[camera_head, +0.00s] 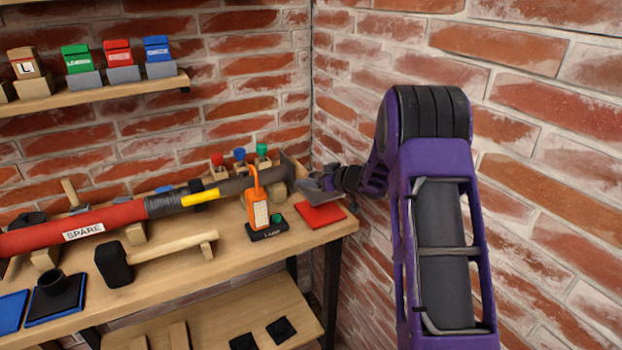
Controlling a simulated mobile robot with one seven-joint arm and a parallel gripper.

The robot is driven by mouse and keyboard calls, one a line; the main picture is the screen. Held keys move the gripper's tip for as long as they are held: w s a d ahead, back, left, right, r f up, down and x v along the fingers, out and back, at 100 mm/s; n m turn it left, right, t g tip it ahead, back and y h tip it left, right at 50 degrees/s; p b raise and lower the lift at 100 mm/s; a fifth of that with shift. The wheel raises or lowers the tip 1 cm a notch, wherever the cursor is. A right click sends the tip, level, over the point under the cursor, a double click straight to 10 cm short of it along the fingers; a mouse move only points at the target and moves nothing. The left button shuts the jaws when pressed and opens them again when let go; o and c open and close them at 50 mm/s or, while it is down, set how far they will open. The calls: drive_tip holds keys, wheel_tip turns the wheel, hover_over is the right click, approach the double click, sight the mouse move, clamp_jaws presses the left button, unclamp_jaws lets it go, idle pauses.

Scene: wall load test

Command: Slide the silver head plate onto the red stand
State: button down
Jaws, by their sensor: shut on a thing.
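The red stand (321,214) is a flat red square at the right end of the wooden bench, near the wall corner. My gripper (318,187) reaches in from the right, just above and behind the stand. It is shut on a small silver-grey piece (313,193), which looks like the silver head plate. The piece appears over the stand's back left part, and I cannot tell whether it touches it. The jaws and the piece blend together at this size, so its outline is unclear.
An orange lamp (257,210) on a black base stands left of the stand. A long red tool marked SPARE (85,232) lies along the bench, its dark head (285,178) close to my gripper. A black-headed mallet (115,264) lies in front. Brick walls close the back and right.

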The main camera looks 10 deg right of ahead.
drive_tip(key=shift+f, duration=0.1)
drive_tip(key=shift+f, duration=0.5)
drive_tip(key=shift+f+b, duration=0.25)
drive_tip(key=shift+b, duration=0.05)
drive_tip(key=shift+f, duration=0.35)
drive_tip(key=shift+f, duration=0.2)
idle(0.3)
drive_tip(key=shift+c, duration=1.4)
unclamp_jaws()
drive_tip(key=shift+o, duration=1.3)
